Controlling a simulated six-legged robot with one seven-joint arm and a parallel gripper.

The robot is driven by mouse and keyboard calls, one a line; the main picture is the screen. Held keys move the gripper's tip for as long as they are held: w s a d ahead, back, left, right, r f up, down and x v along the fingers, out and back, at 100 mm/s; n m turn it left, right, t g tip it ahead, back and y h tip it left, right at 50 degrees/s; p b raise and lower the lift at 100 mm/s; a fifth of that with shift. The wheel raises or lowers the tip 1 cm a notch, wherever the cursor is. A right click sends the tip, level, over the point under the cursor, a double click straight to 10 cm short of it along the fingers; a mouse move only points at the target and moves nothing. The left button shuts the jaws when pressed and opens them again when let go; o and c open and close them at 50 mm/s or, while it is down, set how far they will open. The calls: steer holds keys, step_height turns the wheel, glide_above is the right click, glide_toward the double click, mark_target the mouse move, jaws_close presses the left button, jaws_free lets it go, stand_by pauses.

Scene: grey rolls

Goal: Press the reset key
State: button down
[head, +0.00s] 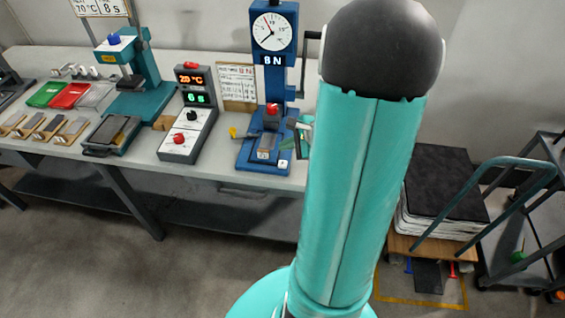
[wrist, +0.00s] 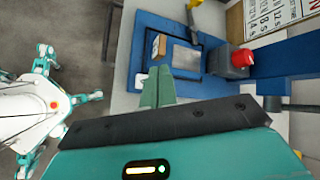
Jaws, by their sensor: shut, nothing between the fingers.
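A small white key with a dark mark (head: 283,164), which looks like the reset key, sits on the front right corner of the blue press base (head: 250,160). In the wrist view a white patch (wrist: 140,82), probably this key, shows just left of the fingertips on the blue base (wrist: 145,50). My gripper (wrist: 158,72) is shut and empty, its green fingers together over the base's edge. I cannot tell whether the fingers touch anything. In the head view my arm hides most of the gripper; a bit of it shows at the arm's left edge.
The blue press has a round dial (head: 275,27), a red knob (head: 272,109) and a side crank. A grey control box (head: 188,130) with lit displays stands left of it. A teal press (head: 133,75) and trays are further left. A cart with a black-topped stack (head: 445,185) stands right.

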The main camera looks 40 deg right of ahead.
mark_target(286, 164)
steer(key=shift+f, duration=2.2)
steer(key=shift+f, duration=0.1)
steer(key=shift+f, duration=0.3)
steer(key=shift+f, duration=0.45)
stand_by(0.9)
steer(key=shift+r, duration=0.9)
steer(key=shift+r, duration=2.5)
